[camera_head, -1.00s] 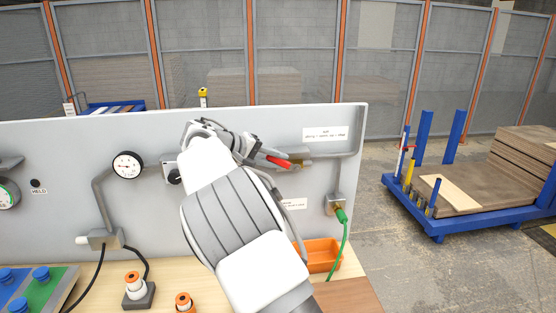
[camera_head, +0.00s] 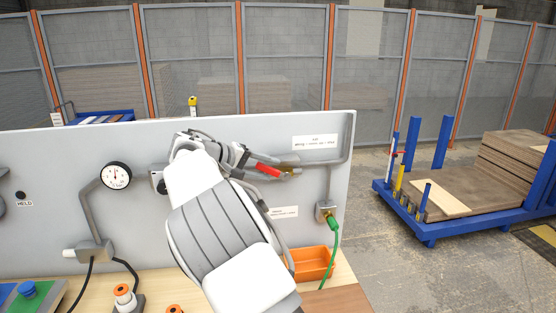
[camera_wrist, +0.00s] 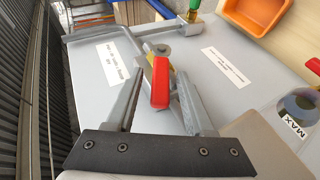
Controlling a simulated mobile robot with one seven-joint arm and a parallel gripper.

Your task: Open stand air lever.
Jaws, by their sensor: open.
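The air lever (camera_head: 267,170) has a red handle and sits on a brass-coloured valve in the grey pipe on the upright panel. In the wrist view the red lever (camera_wrist: 161,84) lies between the two grey fingers of my gripper (camera_wrist: 158,105). The fingers are apart, with a gap visible on both sides of the lever. In the head view my gripper (camera_head: 255,163) is at the panel beside the lever, and my arm hides part of the pipe and panel behind it.
The grey panel (camera_head: 70,160) carries a gauge (camera_head: 116,176) and labels. An orange bin (camera_head: 312,263) and a green hose (camera_head: 333,240) are at lower right. A blue cart (camera_head: 430,228) with boards stands farther right. Open floor lies between.

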